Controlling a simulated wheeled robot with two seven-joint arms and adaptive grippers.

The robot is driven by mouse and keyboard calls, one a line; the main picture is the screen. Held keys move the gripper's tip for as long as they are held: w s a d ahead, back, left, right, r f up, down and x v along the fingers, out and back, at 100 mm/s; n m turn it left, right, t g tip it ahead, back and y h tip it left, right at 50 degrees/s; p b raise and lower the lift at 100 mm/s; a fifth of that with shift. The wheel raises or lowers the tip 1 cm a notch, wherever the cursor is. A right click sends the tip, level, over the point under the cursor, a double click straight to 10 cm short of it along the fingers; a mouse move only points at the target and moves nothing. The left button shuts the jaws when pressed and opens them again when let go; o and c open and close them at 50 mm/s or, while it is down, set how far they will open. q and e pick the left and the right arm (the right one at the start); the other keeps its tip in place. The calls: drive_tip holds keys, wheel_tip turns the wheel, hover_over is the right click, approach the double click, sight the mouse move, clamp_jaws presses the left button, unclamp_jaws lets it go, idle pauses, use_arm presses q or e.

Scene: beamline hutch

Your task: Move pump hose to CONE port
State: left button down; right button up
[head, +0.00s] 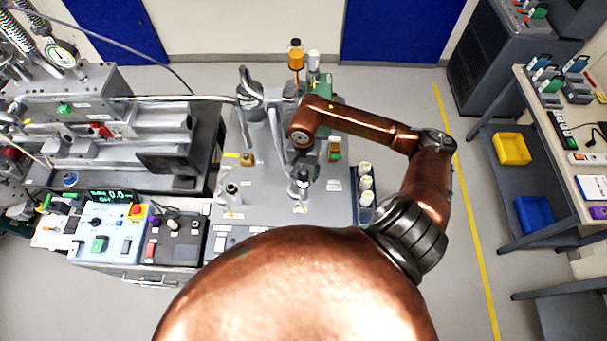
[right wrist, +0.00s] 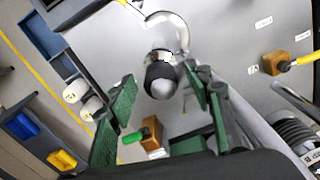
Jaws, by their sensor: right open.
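My right gripper (head: 302,172) points down over the grey bench top in the head view. In the right wrist view its green-padded fingers (right wrist: 160,97) are open. A dark cylindrical fitting with a rounded grey end (right wrist: 160,78) stands between or just beyond the fingertips; I cannot tell whether they touch it. A curved silver piece (right wrist: 178,25) rises behind this fitting. A second upright fitting (head: 232,192) stands at the left front of the bench top. Labels are too small to read, so I cannot tell which is the CONE port or the pump hose. My left gripper is out of view.
An orange-brown block with a yellow lead (right wrist: 274,63) and a brown block with a green end (right wrist: 151,137) are near. White-capped bottles (head: 365,183) stand at the bench's right edge. Control boxes (head: 115,232) stand at the left.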

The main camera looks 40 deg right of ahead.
sight(304, 174)
wheel_tip(304, 174, up, 11)
drive_tip(key=shift+f, duration=0.2)
drive_tip(key=shift+s, duration=0.1)
